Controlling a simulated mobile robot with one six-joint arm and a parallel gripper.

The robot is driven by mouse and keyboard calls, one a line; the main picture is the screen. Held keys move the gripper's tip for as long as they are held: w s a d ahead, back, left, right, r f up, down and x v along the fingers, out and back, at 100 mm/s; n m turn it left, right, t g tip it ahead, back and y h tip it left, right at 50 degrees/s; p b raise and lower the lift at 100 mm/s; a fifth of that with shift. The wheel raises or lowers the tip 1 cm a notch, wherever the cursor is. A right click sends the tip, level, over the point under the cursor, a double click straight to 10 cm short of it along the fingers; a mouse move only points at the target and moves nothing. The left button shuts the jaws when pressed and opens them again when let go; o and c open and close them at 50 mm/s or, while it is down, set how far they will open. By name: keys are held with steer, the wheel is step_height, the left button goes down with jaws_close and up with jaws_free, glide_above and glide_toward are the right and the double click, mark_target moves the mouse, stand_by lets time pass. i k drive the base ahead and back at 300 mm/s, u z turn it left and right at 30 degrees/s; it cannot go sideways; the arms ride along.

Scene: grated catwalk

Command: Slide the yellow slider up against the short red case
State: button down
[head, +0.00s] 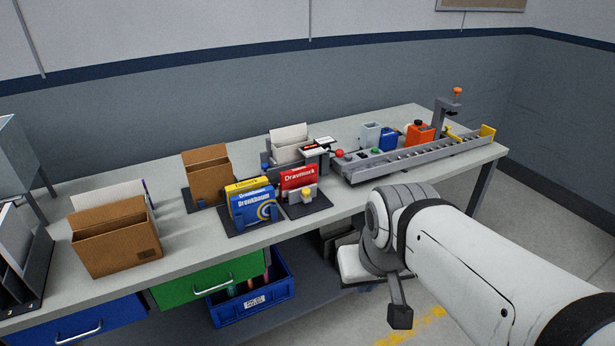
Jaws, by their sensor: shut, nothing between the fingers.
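The short red case (298,178) stands upright on a dark base plate (318,205) near the front middle of the bench. A small grey block with a yellow top, which looks like the yellow slider (306,194), sits on that plate right in front of the case. Whether the two touch I cannot tell. My gripper (400,317) hangs in front of the bench, lower right of the case and well apart from it. It is shut and empty, seen small and dark.
A blue case (252,208) and a yellow case (245,184) stand left of the red one. Brown boxes (115,240) are further left. A grey rail fixture (415,155) with a red canister (419,134) fills the right end. A blue bin (252,304) sits below.

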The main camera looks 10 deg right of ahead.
mark_target(305, 194)
steer(key=z, duration=0.05)
steer(key=i, duration=1)
steer(key=u, duration=0.1)
